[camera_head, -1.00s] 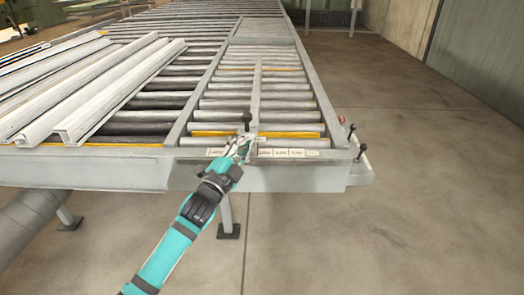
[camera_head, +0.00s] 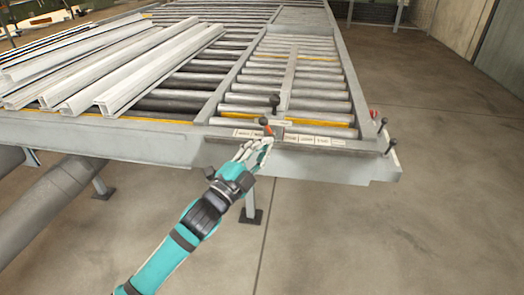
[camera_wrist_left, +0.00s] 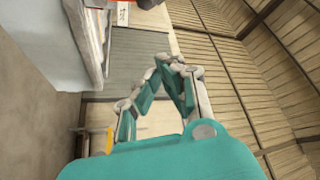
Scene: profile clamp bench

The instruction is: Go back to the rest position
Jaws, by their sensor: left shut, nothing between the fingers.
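My left gripper (camera_head: 264,145) is in front of the front edge of the roller bench (camera_head: 372,166), with its arm coming in from below. Its fingers meet at the tips and hold nothing; the left wrist view also shows the closed fingers (camera_wrist_left: 170,62). A clamp lever with a black knob (camera_head: 275,101) stands upright on the bench just beyond the fingertips. A small red-orange part (camera_head: 265,121) shows beside it. In the head view I cannot tell for sure whether the fingertips clear the bench edge. My right gripper is not in view.
Several long pale profiles (camera_head: 140,70) lie on the rollers at left. A strip of white labels (camera_head: 306,138) runs along the front edge. Black-knobbed levers (camera_head: 390,146) stick up at the right corner. The concrete floor (camera_head: 440,220) is clear at right.

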